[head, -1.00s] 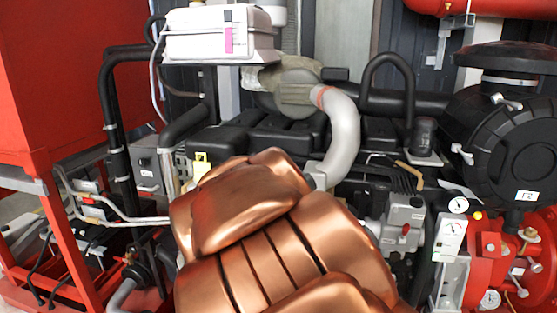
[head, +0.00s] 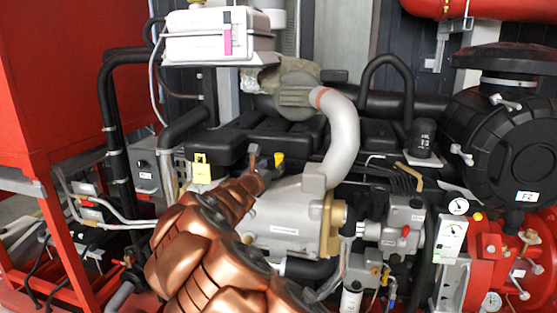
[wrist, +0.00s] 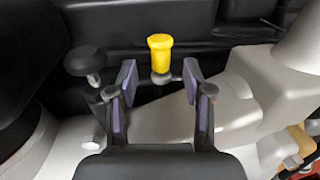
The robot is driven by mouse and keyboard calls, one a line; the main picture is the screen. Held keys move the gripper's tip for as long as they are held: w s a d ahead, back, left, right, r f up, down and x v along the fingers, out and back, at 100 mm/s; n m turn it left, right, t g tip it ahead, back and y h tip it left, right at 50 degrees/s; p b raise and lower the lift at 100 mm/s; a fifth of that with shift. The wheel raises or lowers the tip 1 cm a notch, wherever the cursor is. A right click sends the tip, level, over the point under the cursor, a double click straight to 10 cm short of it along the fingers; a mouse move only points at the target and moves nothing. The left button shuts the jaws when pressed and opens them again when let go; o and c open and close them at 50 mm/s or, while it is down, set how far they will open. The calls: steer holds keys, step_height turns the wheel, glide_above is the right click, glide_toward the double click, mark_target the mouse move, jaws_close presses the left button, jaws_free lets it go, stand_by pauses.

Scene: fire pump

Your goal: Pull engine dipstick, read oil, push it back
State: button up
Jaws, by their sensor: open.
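The yellow dipstick handle (wrist: 160,50) stands up from a pale grey socket in the wrist view, centred just beyond my fingertips. My gripper (wrist: 160,78) is open, with one finger on each side of the line to the handle and nothing held. In the head view the yellow handle (head: 278,159) shows beside the tips of my gripper (head: 265,165), against the black engine cover. The stick below the handle is hidden. I cannot tell from these views whether a finger touches the handle.
A black knob (wrist: 85,62) stands left of the fingers. A grey pipe (head: 342,130) rises on the right. A red frame (head: 60,225) bounds the left side, and a black round housing (head: 505,140) the right.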

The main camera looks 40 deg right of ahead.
mark_target(278, 160)
steer(key=shift+p+x, duration=0.7)
steer(key=shift+x, duration=2.5)
jaws_close()
